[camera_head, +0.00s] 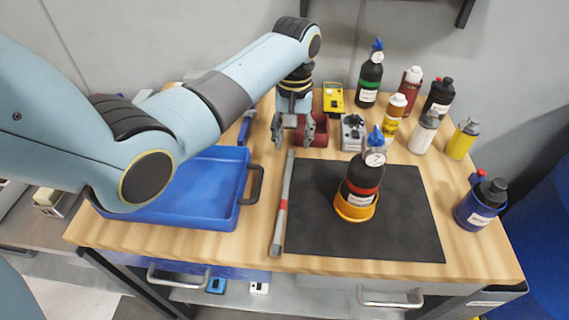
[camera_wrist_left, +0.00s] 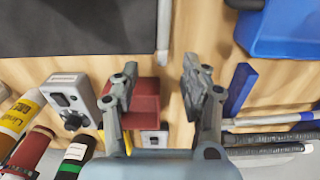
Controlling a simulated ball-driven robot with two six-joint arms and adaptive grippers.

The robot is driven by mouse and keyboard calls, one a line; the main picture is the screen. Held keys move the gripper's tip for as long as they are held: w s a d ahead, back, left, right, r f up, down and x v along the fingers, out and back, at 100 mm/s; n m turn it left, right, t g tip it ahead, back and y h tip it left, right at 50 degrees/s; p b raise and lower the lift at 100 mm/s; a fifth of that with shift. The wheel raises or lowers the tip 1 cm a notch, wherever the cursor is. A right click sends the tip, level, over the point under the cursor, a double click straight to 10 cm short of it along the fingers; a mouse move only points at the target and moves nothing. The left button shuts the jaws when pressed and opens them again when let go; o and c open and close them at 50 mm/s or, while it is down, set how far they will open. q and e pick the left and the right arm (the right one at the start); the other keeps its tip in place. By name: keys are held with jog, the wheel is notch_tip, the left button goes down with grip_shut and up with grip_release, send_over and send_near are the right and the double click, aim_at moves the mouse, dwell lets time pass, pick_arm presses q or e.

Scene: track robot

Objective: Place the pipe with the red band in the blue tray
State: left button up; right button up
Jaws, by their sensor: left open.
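The pipe with the red band (camera_head: 283,205) is a grey tube lying on the wooden bench along the left edge of the black mat. Its red band is near its middle. Its far end also shows in the wrist view (camera_wrist_left: 163,28). The blue tray (camera_head: 190,212) stands left of the pipe, partly hidden by my left arm; its corner shows in the wrist view (camera_wrist_left: 285,28). My left gripper (camera_head: 293,133) is open and empty, above the back of the bench beyond the pipe's far end. It also shows in the wrist view (camera_wrist_left: 160,72). My right gripper is out of view.
The black mat (camera_head: 405,220) carries a dark bottle (camera_head: 362,180) in an orange ring. A dark red block (camera_head: 318,132), a grey device (camera_head: 352,132) and a yellow device (camera_head: 333,98) stand near my gripper. Several bottles stand at the back right.

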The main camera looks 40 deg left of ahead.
aim_at(291, 152)
pick_arm(q)
notch_tip(291, 152, down, 4)
jog(key=shift+a, duration=0.1)
jog(key=shift+f, duration=0.2)
jog(key=c, duration=0.6)
grip_shut()
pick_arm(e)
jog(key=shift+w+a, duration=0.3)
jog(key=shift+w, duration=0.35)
